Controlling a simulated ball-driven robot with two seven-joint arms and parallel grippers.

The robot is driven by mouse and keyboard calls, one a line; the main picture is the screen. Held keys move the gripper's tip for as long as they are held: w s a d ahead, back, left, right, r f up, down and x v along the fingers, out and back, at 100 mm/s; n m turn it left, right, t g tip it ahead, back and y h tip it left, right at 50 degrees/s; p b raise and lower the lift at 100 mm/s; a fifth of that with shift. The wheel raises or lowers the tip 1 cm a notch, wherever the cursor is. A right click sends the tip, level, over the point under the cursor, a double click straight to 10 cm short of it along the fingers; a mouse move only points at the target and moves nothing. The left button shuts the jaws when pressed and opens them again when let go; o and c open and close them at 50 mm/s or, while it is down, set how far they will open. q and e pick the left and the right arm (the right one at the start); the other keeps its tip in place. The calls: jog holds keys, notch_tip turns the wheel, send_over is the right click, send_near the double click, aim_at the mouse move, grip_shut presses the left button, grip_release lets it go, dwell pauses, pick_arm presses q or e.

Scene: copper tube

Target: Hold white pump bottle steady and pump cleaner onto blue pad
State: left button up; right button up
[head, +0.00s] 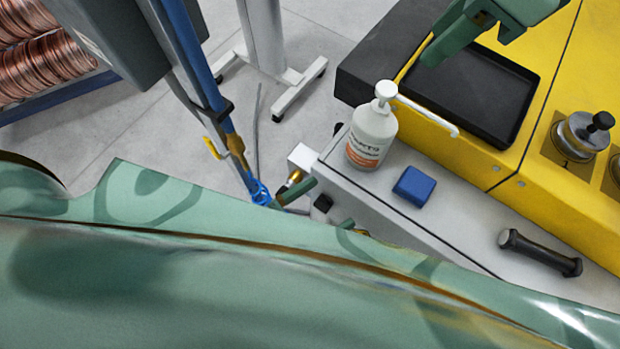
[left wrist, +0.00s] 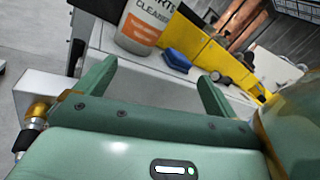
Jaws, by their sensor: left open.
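The white pump bottle (head: 371,138) stands upright on the grey bench top, its long spout pointing right. Its labelled lower part shows beyond my left fingertips in the left wrist view (left wrist: 146,22). The blue pad (head: 414,187) lies flat on the bench, right of the bottle and apart from it; it also shows in the left wrist view (left wrist: 177,60). My left gripper (head: 322,210) is open and empty at the bench's near edge, short of the bottle. My right gripper (head: 470,45) is above the black tray, partly cut off by the top edge; its opening is unclear.
A black tray (head: 515,130) sits on the yellow machine (head: 580,75) behind the bottle. A black handled tool (head: 540,252) lies on the bench at right. A metal knob fitting (head: 583,135) stands on the machine. Bench space around the pad is clear.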

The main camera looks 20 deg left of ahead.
aim_at(378, 126)
pick_arm(q)
notch_tip(378, 126, up, 7)
jog(key=w+a+m+t+y, duration=0.1)
jog(key=a+m+y, duration=0.1)
jog(key=x, duration=1.6)
jog(key=shift+w+a, duration=0.2)
